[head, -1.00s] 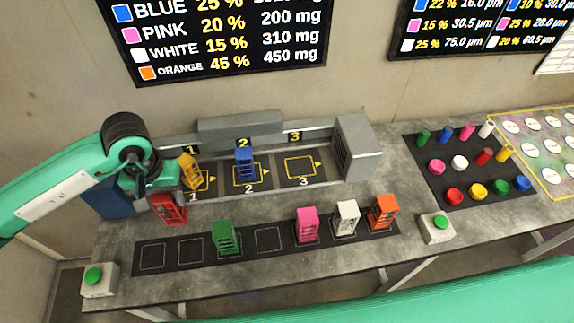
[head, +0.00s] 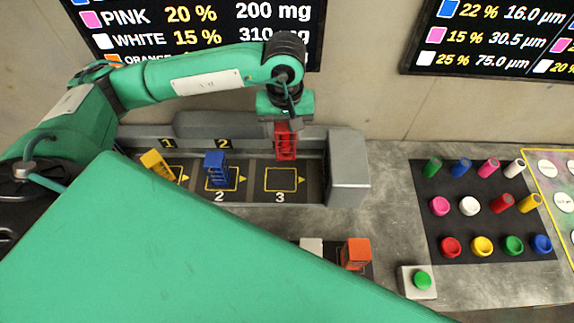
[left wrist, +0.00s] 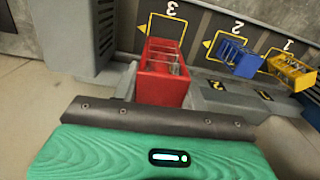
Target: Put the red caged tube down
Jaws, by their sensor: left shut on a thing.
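The red caged tube (head: 286,143) hangs from my left gripper (head: 286,124) in the head view, at the back edge of the bay marked 3 (head: 281,180). In the left wrist view the red caged tube (left wrist: 165,75) sits between the fingers of my left gripper (left wrist: 165,88), which is shut on it. From that view it appears in front of the 3 mark, and bay 3 looks empty. Whether it touches anything below cannot be told. The blue caged tube (head: 216,169) stands in bay 2 and the yellow caged tube (head: 158,164) at bay 1. My right gripper is out of view.
A grey block (head: 347,168) closes the right end of the bays. A white caged tube (head: 311,246) and an orange one (head: 356,253) stand in front. A green button box (head: 418,281) and a dark mat (head: 487,250) of coloured caps lie right. My green arm hides the front left.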

